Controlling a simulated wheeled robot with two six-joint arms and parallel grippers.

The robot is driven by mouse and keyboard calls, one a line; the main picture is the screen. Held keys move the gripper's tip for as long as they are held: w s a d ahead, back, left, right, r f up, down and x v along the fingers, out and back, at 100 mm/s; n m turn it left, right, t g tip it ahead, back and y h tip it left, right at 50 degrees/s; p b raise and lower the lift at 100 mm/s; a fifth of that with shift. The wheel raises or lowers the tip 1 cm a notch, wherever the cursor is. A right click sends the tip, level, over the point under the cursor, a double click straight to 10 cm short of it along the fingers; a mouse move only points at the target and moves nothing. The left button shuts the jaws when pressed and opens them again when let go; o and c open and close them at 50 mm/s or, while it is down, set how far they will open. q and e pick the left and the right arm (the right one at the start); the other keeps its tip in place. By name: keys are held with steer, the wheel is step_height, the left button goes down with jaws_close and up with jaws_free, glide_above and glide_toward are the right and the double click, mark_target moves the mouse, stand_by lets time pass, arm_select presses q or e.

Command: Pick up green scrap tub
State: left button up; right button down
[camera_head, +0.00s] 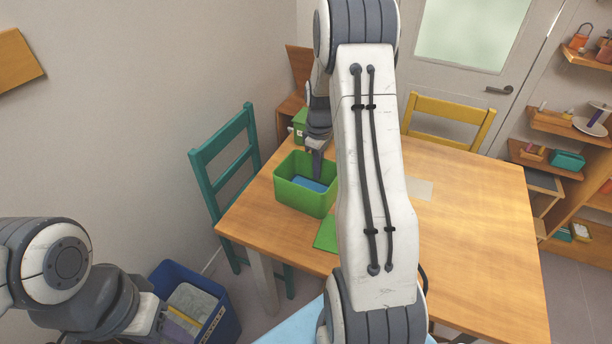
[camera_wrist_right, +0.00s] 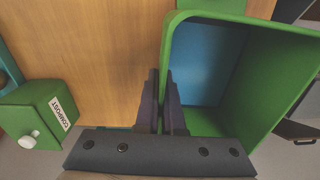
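The open green tub (camera_head: 291,197) stands near the table's left edge, upright, with something flat and blue inside on its bottom. In the right wrist view the tub (camera_wrist_right: 257,100) fills the right side. My right gripper (camera_head: 318,150) reaches down at the tub's back wall. In the right wrist view its fingers (camera_wrist_right: 162,85) are close together on either side of the tub's wall, one outside and one inside. I cannot tell whether the tub is off the table. Only links of my left arm show at the lower left; its gripper is out of view.
A green box labelled COMPOST (camera_wrist_right: 38,112), with a white knob, stands beside the tub. A green sheet (camera_head: 326,235) lies on the wooden table (camera_head: 470,220). Teal (camera_head: 225,150) and yellow (camera_head: 450,107) chairs stand at the table. A blue bin (camera_head: 215,305) is on the floor.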

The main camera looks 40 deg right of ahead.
steer(key=shift+s+d+r, duration=0.35)
steer(key=shift+d+r, duration=0.1)
steer(key=shift+d, duration=0.2)
steer(key=shift+s+d+r, duration=0.35)
steer(key=shift+d+r, duration=0.1)
steer(key=shift+d, duration=0.25)
steer(key=shift+s+d+r, duration=0.35)
steer(key=shift+d+r, duration=0.1)
steer(key=shift+d, duration=0.2)
